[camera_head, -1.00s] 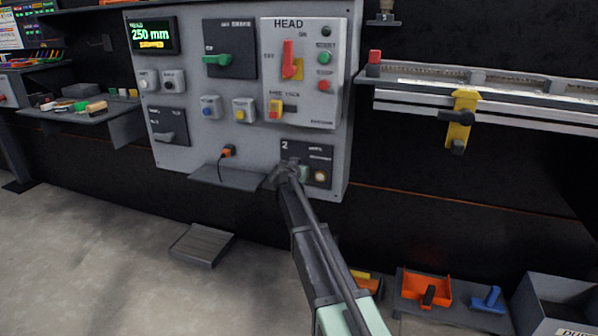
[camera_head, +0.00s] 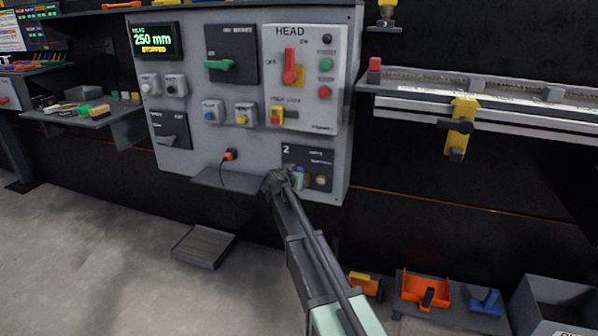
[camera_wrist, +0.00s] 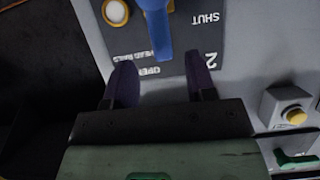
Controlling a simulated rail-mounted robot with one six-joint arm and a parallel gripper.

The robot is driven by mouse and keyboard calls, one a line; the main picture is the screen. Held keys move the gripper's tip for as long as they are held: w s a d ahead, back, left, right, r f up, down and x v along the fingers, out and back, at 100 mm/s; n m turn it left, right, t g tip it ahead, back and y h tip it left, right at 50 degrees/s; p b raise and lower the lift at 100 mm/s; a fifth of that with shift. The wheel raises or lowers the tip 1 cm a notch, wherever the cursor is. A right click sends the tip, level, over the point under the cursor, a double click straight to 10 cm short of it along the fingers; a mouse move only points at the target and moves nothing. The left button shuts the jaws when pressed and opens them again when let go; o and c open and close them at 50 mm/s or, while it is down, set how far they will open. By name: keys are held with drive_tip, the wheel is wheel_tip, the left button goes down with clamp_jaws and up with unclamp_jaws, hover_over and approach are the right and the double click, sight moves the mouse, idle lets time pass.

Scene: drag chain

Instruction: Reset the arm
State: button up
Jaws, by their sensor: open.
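My gripper (camera_head: 290,172) is at the small dark panel marked 2 (camera_head: 318,158), low on the grey control board. In the wrist view my gripper (camera_wrist: 158,62) is open, its two dark fingers apart with nothing clamped between them. A blue lever (camera_wrist: 156,28) on that panel stands just ahead of the fingers, its lower end near the line between the fingertips. I cannot tell whether they touch. Labels SHUT and OPEN show beside the lever. In the head view the gripper and arm partly hide this lever.
The control board (camera_head: 185,105) carries a display (camera_head: 154,39) reading 250 mm, STOPPED, and several switches. A rail with a yellow clamp (camera_head: 460,125) is at right. Bins stand below right.

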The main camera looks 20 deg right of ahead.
drive_tip(key=v, duration=0.4)
drive_tip(key=shift+p, duration=0.35)
drive_tip(key=s+a+f+n+g+y, duration=0.3)
drive_tip(key=s+f+g, duration=0.1)
drive_tip(key=s, duration=0.8)
drive_tip(key=s+a+f+n+g+y, duration=0.2)
drive_tip(key=s+a+f+g, duration=0.1)
drive_tip(key=s, duration=0.9)
drive_tip(key=s+a+f+n+g+y, duration=0.3)
drive_tip(key=s+f+g, duration=0.1)
drive_tip(key=s, duration=0.8)
wheel_tip(320, 180, up, 34)
drive_tip(key=p, duration=3.3)
drive_tip(key=shift+s+p, duration=0.3)
